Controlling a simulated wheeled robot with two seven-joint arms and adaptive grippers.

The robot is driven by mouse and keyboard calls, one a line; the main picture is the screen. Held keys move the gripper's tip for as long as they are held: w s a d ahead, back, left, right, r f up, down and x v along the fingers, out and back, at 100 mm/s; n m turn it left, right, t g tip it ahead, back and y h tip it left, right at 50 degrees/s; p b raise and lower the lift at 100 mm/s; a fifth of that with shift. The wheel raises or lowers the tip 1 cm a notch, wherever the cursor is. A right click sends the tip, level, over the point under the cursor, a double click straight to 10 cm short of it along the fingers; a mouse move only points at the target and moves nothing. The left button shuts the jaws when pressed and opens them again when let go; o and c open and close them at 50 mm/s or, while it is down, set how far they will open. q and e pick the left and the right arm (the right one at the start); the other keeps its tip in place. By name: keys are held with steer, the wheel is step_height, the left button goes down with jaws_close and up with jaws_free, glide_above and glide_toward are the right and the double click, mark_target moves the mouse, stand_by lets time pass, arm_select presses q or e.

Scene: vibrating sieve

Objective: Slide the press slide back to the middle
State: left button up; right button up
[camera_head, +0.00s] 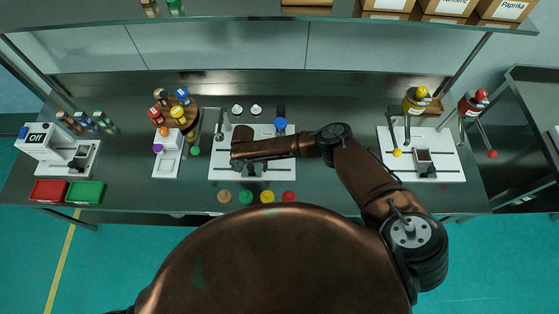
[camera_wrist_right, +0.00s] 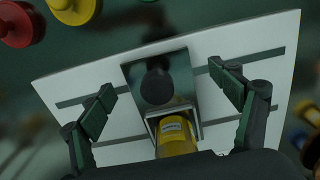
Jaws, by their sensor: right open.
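The press slide is a metal carriage with a dark round knob (camera_wrist_right: 158,86), at the middle of the right wrist view. A yellow container with a label (camera_wrist_right: 175,133) sits in its open end. The slide sits on a white board (camera_wrist_right: 60,83) with two dark rails, which also shows in the head view (camera_head: 222,175). My right gripper (camera_wrist_right: 162,78) is open, one finger on each side of the slide, both apart from it. In the head view my right gripper (camera_head: 246,165) hangs over the white board and hides most of the slide. My left gripper is not in view.
Several coloured knobs, such as the yellow one (camera_head: 267,196), line the front of the board. A blue-topped item (camera_head: 280,124) stands at its back. A second white board (camera_head: 445,150) is to the right. Red (camera_head: 49,191) and green (camera_head: 85,193) bins sit at the left.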

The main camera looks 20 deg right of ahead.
steer(key=shift+r, duration=0.1)
step_height(320, 180, up, 9)
steer(key=p, duration=0.9)
